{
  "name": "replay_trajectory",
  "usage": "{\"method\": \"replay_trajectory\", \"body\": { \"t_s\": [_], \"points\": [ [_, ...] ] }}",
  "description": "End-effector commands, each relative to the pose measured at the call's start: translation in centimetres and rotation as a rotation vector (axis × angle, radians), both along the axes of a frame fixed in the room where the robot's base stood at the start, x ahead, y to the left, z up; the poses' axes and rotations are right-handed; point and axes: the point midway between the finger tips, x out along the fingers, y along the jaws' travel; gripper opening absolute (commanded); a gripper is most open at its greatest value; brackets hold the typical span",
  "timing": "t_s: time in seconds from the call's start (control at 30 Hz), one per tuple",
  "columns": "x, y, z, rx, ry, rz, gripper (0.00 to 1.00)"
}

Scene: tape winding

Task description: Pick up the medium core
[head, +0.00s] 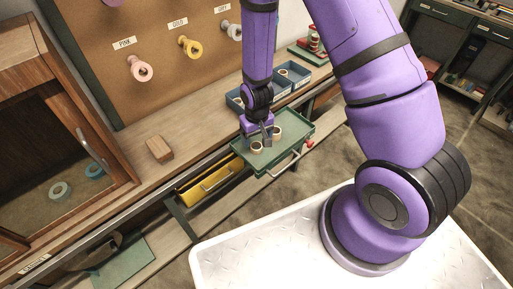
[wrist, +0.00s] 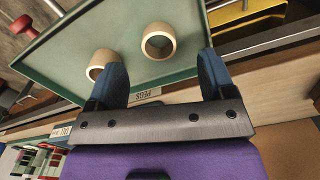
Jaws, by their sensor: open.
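Two short tan hollow cores stand in a green open drawer (head: 296,136). In the wrist view one core (wrist: 160,58) looks slightly larger and lies ahead of the gap between the fingers. The other core (wrist: 91,66) is partly hidden by the left finger. In the head view they show as a front-left core (head: 257,148) and a back-right core (head: 278,132). I cannot tell by size which is the medium one. My gripper (wrist: 163,75) is open and empty, pointing down over the drawer near the cores; contact is not visible.
A wooden block (head: 159,149) lies on the bench to the left. Blue bins (head: 292,77) stand behind the drawer. A yellow drawer (head: 207,187) is below left. Pink (head: 140,69) and gold (head: 190,47) rolls hang on the pegboard. A glass-door cabinet (head: 60,150) stands at left.

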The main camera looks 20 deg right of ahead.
Motion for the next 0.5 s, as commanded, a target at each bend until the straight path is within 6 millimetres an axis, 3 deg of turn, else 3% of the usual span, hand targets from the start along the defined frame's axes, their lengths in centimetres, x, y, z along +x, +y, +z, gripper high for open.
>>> {"method": "replay_trajectory", "body": {
  "t_s": [0.17,0.5],
  "points": [
    [0.2,-0.1,-0.8,0.000,0.001,0.000,0.76],
    [1.0,-0.2,-4.7,-0.001,0.003,0.000,0.76]
  ]
}}
